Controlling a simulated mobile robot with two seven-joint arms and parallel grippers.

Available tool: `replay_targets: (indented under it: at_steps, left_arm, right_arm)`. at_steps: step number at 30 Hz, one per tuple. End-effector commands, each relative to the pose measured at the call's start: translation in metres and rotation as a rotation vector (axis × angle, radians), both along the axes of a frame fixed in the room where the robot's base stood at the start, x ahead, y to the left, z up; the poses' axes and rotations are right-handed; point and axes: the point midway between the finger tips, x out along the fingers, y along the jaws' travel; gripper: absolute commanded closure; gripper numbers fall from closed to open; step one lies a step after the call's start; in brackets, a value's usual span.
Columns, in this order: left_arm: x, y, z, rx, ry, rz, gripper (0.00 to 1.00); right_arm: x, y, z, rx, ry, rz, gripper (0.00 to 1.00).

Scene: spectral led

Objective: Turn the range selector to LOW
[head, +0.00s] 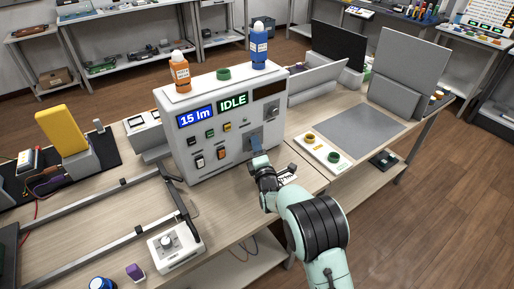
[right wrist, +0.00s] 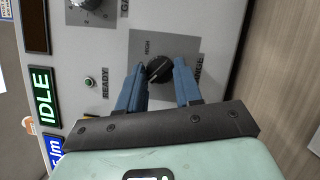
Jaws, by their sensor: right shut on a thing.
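The range selector (right wrist: 160,69) is a round black knob on a grey plate of the white instrument's front panel. The word HIGH shows beside it in the right wrist view; no LOW label is visible there, and the far side of the plate is partly covered by my fingers. My right gripper (right wrist: 160,85) has its two blue fingers on either side of the knob, shut on it. In the head view my right gripper (head: 256,146) is at the lower right of the panel and hides the knob. My left gripper is not in view.
The white instrument (head: 222,118) shows "15 lm" and IDLE. A tray with rings (head: 322,152) lies to the right. A metal frame and a small dial box (head: 175,247) are at the front left.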

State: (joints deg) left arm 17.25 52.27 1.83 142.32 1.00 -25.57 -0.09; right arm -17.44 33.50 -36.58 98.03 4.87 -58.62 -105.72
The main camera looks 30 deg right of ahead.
Motion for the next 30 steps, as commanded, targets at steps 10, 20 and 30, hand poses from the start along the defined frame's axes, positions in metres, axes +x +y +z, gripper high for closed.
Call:
replay_targets:
  at_steps: [10, 20, 30]
  left_arm:
    - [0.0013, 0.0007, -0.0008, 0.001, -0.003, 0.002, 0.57]
    - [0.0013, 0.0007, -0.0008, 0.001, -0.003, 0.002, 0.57]
    - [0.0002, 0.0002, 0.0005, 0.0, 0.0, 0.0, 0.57]
  right_arm:
    - [-0.0001, 0.0001, -0.0006, -0.016, 0.001, 0.0, 0.96]
    - [-0.0001, 0.0, -0.0006, -0.015, 0.001, 0.0, 0.4]
    - [-0.0091, 0.0028, -0.0011, -0.013, 0.0, 0.001, 0.4]
